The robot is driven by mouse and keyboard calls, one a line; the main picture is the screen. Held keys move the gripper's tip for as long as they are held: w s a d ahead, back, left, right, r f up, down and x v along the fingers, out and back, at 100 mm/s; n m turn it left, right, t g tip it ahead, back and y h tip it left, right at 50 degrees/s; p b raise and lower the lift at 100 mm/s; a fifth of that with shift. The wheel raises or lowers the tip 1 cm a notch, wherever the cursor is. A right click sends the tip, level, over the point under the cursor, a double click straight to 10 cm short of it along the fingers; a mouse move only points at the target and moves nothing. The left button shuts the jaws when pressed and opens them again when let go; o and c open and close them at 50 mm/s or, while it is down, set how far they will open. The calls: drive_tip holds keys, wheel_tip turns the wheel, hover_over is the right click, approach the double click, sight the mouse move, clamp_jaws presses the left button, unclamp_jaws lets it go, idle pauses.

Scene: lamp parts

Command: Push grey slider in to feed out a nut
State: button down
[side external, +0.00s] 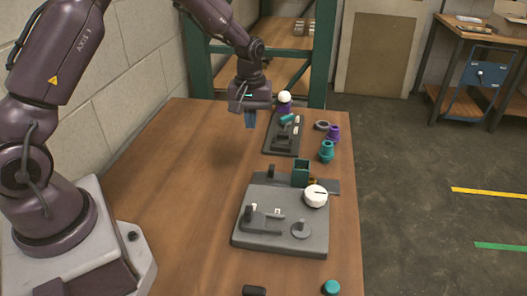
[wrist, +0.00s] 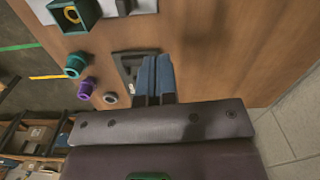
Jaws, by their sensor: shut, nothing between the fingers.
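My gripper (side external: 250,120) is shut and empty, held above the far left part of the table with its blue fingers pointing down. The shut fingers also show in the wrist view (wrist: 155,78). A dark teal box-shaped feeder (side external: 301,172) stands at the far edge of the large grey base, well nearer the camera than my gripper. In the wrist view the feeder (wrist: 86,12) is at the top left, with a yellow ring-shaped nut (wrist: 71,14) showing in it. A flat grey piece (side external: 333,186) sticks out right of the feeder; I cannot tell surely whether it is the slider.
Teal (side external: 326,151) and purple (side external: 333,133) parts and a grey ring (side external: 321,125) stand along the right edge. The table's left side is clear.

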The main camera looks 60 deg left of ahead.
sight(283, 174)
drive_tip(key=s+a+f+m+t, duration=0.1)
drive_tip(key=s+a+f+t, duration=0.3)
drive_tip(key=s, duration=0.6)
drive_tip(key=w+d+f+t, duration=0.1)
drive_tip(key=w+f, duration=0.1)
drive_tip(key=w+d+f+m+t, duration=0.1)
drive_tip(key=w+d+f, duration=0.1)
drive_tip(key=f, duration=0.1)
drive_tip(key=w+d+f+t, duration=0.1)
drive_tip(key=w+d+f, duration=0.1)
drive_tip(key=w+f, duration=0.1)
drive_tip(key=shift+m+t+h, duration=0.3)
drive_tip(key=shift+w+d, duration=0.85)
drive_tip(key=shift+w, duration=0.05)
drive_tip(key=shift+w+d, duration=0.45)
drive_tip(key=shift+w, duration=0.05)
drive_tip(key=shift+w+d+r, duration=0.1)
drive_tip(key=shift+w+d, duration=1.2)
drive_tip(key=shift+d, duration=0.1)
